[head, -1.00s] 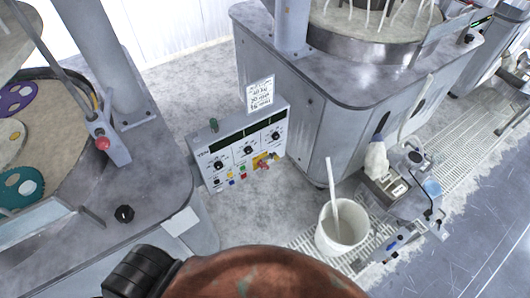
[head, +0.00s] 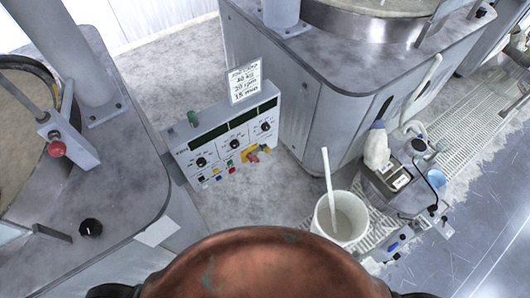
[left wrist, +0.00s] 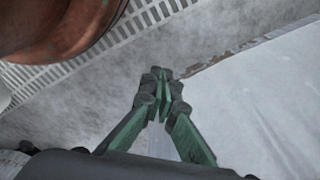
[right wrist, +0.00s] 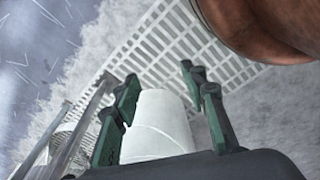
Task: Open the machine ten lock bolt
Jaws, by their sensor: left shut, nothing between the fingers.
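A grey control panel (head: 225,137) with dark displays, knobs and coloured buttons stands between two polishing machines. In the earlier head frame its lettering seems to begin with "TEN". A yellow piece with a red handle (head: 252,156) is at its lower right, and a green knob (head: 193,118) is on its top edge. I cannot tell which part is the lock bolt. My left gripper (left wrist: 166,80) is shut and empty above grey floor and a pale surface. Neither gripper shows in the head view.
The bucket, with a stick in it, also shows in the head view (head: 341,222). A machine body (head: 330,95) rises behind; another machine (head: 110,185) with a red button (head: 57,149) is left.

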